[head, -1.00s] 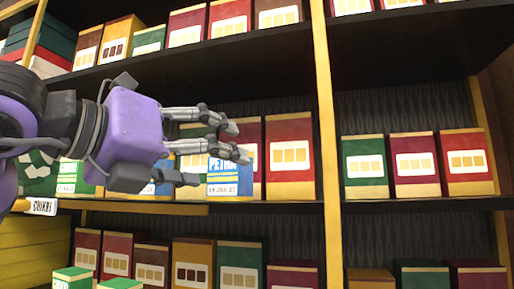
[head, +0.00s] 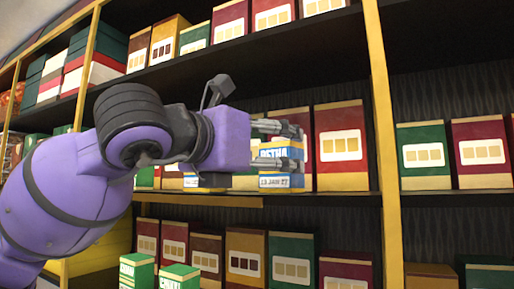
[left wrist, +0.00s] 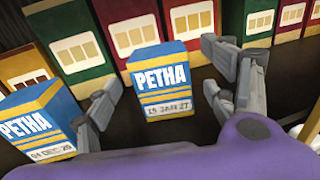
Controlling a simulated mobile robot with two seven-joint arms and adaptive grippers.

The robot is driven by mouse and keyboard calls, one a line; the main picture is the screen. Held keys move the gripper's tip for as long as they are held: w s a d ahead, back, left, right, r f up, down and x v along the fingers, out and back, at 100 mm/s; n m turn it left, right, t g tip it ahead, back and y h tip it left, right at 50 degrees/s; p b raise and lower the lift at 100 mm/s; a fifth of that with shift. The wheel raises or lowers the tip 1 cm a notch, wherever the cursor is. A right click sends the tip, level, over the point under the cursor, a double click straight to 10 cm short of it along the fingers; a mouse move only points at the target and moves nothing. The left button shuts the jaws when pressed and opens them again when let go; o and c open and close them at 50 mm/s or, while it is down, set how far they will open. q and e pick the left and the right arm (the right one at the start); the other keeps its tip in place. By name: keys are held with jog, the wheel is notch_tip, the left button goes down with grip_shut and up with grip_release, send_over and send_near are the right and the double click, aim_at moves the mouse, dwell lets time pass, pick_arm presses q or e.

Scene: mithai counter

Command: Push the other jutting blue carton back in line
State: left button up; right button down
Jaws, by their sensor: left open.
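A blue and yellow PETHA carton (head: 282,180) stands on the middle shelf in the head view, partly covered by my left gripper's fingers. In the left wrist view a PETHA carton (left wrist: 160,80) dated 15 JAN 27 stands upright between the fingers. A second PETHA carton (left wrist: 36,122), dated 04 DEC 26, is at lower left there, outside the fingers and partly covered by one. My left gripper (head: 291,146) is open, with fingers on either side of the middle carton. I cannot tell whether they touch it. My right gripper is out of view.
Tall red and green boxes (left wrist: 131,35) stand behind the cartons. A yellow post (head: 381,120) rises right of the gripper. The upper shelf (head: 330,52) runs above it. Green cartons (head: 180,277) stand at lower left in the head view.

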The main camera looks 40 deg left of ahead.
aim_at(273, 155)
pick_arm(q)
jog(key=w, duration=0.3)
jog(key=shift+w+a, duration=0.15)
jog(key=shift+w, duration=0.7)
jog(key=c, duration=1.4)
jog(key=shift+c, duration=0.3)
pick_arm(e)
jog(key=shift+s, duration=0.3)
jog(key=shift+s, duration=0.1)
